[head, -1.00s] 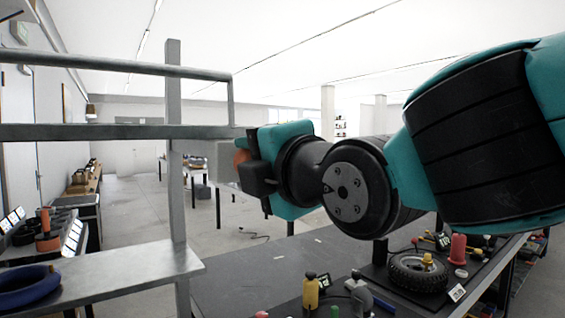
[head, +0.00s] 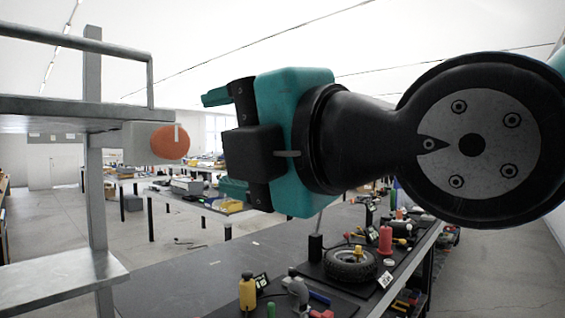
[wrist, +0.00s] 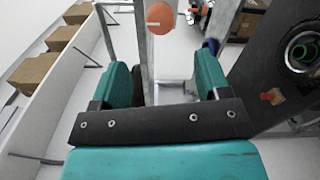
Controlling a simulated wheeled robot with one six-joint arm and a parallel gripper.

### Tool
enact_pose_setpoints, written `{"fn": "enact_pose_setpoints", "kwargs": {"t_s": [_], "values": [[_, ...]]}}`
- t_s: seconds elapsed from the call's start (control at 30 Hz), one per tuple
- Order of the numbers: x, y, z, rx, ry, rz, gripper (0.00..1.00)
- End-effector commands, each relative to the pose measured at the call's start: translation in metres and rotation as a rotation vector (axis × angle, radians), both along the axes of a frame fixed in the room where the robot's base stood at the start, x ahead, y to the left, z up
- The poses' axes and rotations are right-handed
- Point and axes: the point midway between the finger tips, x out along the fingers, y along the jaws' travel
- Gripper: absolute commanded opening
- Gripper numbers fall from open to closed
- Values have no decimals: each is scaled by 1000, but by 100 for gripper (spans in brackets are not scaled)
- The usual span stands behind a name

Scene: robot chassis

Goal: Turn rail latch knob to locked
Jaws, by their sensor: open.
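The latch knob (head: 170,142) is a round orange knob with a pale line, on a grey block (head: 138,143) fixed to the rail post (head: 94,190). The pale line stands roughly upright in the head view. In the wrist view the orange knob (wrist: 160,17) is at the top centre, beyond the fingertips. My gripper (head: 215,120) is to the right of the knob, with a gap between them. In the wrist view its two teal fingers (wrist: 163,80) are spread apart with nothing between them.
A metal shelf (head: 60,275) sticks out below the knob on the left. A dark workbench (head: 200,270) holds a tyre (head: 350,264), a yellow bottle (head: 248,292) and other small items. The space between gripper and knob is clear.

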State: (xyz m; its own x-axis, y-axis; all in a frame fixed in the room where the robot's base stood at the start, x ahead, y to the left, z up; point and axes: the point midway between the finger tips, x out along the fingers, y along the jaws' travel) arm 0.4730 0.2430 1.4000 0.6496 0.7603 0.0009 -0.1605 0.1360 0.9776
Motion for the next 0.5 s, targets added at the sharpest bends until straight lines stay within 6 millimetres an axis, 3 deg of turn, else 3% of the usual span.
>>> {"fn": "enact_pose_setpoints", "kwargs": {"t_s": [0.5], "values": [[-22,-24,8,-4,2,3,69]]}}
